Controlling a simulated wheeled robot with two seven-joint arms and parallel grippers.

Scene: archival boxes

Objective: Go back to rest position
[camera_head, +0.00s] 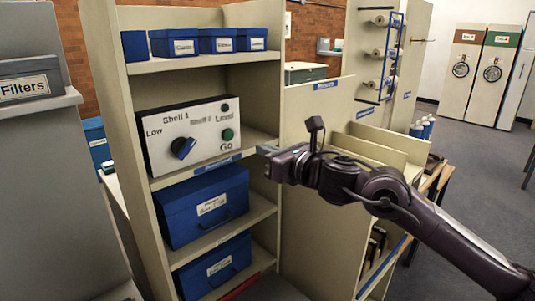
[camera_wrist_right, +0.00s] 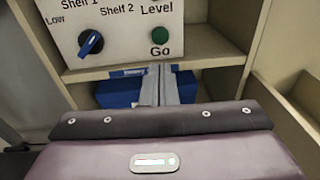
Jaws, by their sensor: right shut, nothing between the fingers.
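My right gripper (camera_head: 268,150) is shut and empty in the head view, in front of the shelf unit's right side. In the right wrist view its fingers (camera_wrist_right: 160,84) are together, below a white control panel (camera_wrist_right: 120,30). The panel (camera_head: 188,134) stands on a middle shelf, with a blue knob (camera_head: 183,148) and green buttons, the lower one (camera_head: 227,135) marked Go. The knob (camera_wrist_right: 90,42) and the Go button (camera_wrist_right: 160,36) also show in the wrist view. The fingers appear apart from the panel. My left gripper is not in view.
Blue boxes (camera_head: 203,206) sit on the shelves below the panel, and small blue boxes (camera_head: 218,41) on the top shelf. A beige divider (camera_head: 310,115) and open bins stand right of the shelf unit, close to my right arm. Grey floor (camera_head: 480,165) is open at the right.

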